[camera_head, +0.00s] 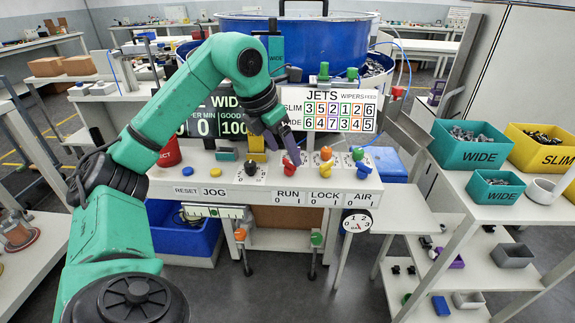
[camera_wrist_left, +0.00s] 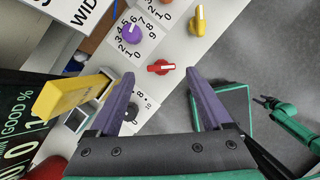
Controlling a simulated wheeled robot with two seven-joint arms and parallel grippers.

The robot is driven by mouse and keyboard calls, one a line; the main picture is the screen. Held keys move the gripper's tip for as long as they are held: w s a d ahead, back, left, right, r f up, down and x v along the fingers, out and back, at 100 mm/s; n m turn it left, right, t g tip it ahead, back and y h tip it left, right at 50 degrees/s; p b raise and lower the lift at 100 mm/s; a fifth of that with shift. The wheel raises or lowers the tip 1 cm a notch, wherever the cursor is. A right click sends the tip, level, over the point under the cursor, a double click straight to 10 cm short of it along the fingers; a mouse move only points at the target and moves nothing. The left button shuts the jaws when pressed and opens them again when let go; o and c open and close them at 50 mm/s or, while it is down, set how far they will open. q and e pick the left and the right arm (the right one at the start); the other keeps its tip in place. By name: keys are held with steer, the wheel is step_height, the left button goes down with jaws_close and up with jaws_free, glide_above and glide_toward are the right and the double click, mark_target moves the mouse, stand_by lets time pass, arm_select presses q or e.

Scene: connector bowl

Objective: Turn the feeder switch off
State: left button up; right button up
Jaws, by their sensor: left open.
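A red knob (camera_head: 288,162) with a white pointer line sits on the console's top above the RUN 0/1 label. I read no label saying feeder on the switches, so I cannot tell for certain which one it is. My left gripper (camera_head: 286,143) is over the red knob, with its purple fingers pointing down. In the left wrist view the gripper (camera_wrist_left: 158,77) is open and empty, and the red knob (camera_wrist_left: 160,67) shows between and just beyond the fingertips. Its pointer lies roughly across the picture.
Behind are an orange knob (camera_head: 326,153) and a green knob (camera_head: 358,154). A purple knob (camera_wrist_left: 132,32) is close by. The jets board (camera_head: 328,109) rises behind.

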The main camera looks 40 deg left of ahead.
mark_target(289, 168)
arm_select(q)
steer(key=x, duration=0.2)
steer(key=shift+f, duration=0.3)
steer(key=shift+w, duration=0.1)
steer(key=shift+d, duration=0.1)
steer(key=c, duration=0.3)
jaws_close()
arm_select(e)
steer(key=shift+w+a+f, duration=0.15)
steer(key=shift+w, duration=0.9)
